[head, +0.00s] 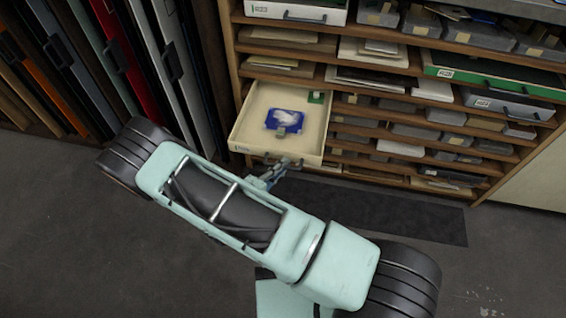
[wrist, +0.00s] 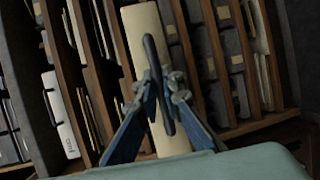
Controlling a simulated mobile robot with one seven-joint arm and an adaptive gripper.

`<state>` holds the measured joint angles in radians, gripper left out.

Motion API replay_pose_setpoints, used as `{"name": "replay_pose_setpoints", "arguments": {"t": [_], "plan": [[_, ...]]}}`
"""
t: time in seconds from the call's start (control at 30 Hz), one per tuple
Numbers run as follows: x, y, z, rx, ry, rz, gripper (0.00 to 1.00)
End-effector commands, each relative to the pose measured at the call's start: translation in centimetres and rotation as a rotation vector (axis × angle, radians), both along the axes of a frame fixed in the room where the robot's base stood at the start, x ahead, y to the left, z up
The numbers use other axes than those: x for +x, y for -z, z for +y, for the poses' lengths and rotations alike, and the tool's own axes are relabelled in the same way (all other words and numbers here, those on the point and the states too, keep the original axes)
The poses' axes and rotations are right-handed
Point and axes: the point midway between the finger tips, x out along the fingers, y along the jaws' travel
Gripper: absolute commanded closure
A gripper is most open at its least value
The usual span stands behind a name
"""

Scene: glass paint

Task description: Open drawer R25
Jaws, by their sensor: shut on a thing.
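A cream drawer (head: 240,130) is pulled out of the wooden cabinet in the head view. Its front label is too small to read, so I cannot confirm that it is R25. A blue packet with a white top and a small green piece lie inside it. My gripper (head: 277,170) is at the middle of the drawer front, shut on the dark handle. In the wrist view the fingers of my gripper (wrist: 162,92) close around the dark bar handle (wrist: 155,60), with the cream drawer front (wrist: 141,30) behind it.
The wooden cabinet (head: 372,175) has many shelves of grey boxes and papers. A green box (head: 490,72) and a grey drawer (head: 508,104) sit at its right. Upright portfolios with handles (head: 120,55) stand at the left. A dark mat (head: 380,212) lies on the open floor in front.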

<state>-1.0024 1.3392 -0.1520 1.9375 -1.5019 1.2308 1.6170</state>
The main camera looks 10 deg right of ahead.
Motion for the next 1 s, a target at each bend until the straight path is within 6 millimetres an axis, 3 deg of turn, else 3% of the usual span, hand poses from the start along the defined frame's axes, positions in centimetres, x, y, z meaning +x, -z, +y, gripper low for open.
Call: {"name": "replay_pose_setpoints", "arguments": {"t": [0.17, 0.2, 0.37, 0.73, 1.0], "plan": [[0.0, 0.0, 0.1, 0.001, -0.001, -0.001, 1.00], [0.0, 0.0, 0.1, 0.001, -0.001, -0.001, 0.92], [0.0, 0.0, 0.1, 0.001, -0.001, -0.001, 0.74], [-0.4, -0.1, 0.5, 0.002, -0.002, 0.000, 0.74], [-4.1, -1.0, 3.8, 0.003, -0.006, 0.001, 0.74]]}}
